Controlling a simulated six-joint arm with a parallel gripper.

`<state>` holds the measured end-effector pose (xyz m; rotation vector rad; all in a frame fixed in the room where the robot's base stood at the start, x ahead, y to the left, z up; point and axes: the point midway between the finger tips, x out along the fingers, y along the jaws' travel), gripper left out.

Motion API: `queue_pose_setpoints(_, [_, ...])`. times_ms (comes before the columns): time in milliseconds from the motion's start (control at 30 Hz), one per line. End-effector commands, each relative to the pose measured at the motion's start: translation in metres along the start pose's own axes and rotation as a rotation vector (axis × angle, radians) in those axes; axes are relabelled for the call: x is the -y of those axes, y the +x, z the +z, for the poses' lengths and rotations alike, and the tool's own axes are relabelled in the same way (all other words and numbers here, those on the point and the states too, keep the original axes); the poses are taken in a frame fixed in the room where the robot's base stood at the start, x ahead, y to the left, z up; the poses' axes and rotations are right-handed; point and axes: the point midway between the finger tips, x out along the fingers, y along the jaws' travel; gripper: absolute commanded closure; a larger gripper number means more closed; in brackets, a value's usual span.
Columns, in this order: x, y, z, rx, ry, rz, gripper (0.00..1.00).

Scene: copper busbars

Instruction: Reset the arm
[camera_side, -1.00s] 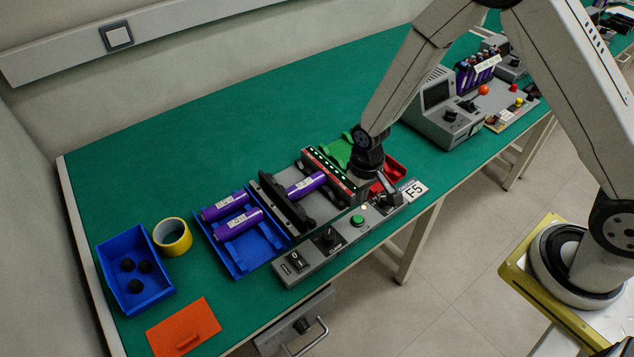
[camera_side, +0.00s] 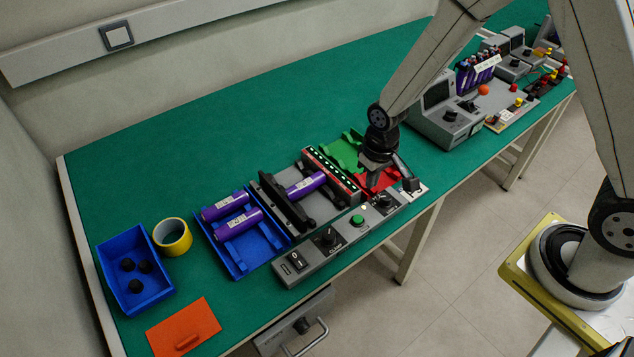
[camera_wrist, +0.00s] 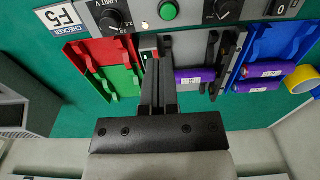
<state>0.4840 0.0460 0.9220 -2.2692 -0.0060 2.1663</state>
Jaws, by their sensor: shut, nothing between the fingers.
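My gripper (camera_wrist: 163,42) is shut and empty in the wrist view, its two dark fingers together. They point at the area between the red and green tray and the checker's lit strip. In the side view my gripper (camera_side: 376,180) hangs over the red tray (camera_side: 362,181) at the right end of the checker. The exact gap between fingertips and tray cannot be told. A purple cell (camera_side: 306,186) lies in the grey checker bed, and it also shows in the wrist view (camera_wrist: 195,76). Two more purple cells (camera_side: 237,222) lie in the blue tray (camera_side: 272,243).
The control panel (camera_side: 330,240) with a green button runs along the front. The green tray (camera_side: 342,152) lies behind the red one. A grey instrument (camera_side: 445,115) stands to the right. A blue bin (camera_side: 115,250), yellow tape roll (camera_side: 172,236) and orange lid (camera_side: 183,327) are at left. The back is clear.

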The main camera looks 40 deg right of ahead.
Motion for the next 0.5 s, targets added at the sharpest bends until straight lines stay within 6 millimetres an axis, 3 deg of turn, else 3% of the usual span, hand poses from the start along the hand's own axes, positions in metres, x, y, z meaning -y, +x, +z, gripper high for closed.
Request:
queue_pose_setpoints(200, [-0.015, -0.043, 0.017, -0.056, 0.002, -0.003, 1.00])
queue_pose_setpoints(500, [-0.033, -0.088, 0.051, -0.126, 0.001, -0.001, 1.00])
